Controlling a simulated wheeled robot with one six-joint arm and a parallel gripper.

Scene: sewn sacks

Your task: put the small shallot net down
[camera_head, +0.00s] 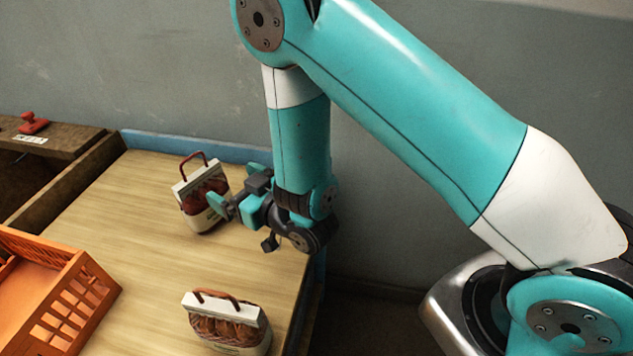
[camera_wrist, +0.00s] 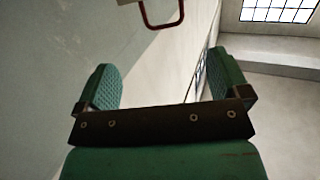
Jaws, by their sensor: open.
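A net bag with a white top band, dark red contents and a red handle (camera_head: 203,198) stands upright on the wooden table at the back. My gripper (camera_head: 236,193) is open just right of this bag, its fingers beside it; whether they touch cannot be told. In the wrist view the fingers of my gripper (camera_wrist: 163,82) are apart with nothing between them, and the red handle (camera_wrist: 162,22) shows beyond them at the top. A second net bag with brown bulbs and a brown handle (camera_head: 228,325) stands at the front of the table. I cannot tell by label which holds shallots.
The wooden tabletop (camera_head: 140,225) is clear between the two bags. An orange slatted crate (camera_head: 75,305) sits at the left front. A blue strip (camera_head: 165,146) edges the table at the back, near the grey wall. A red stamp-like object (camera_head: 33,123) lies on a ledge at far left.

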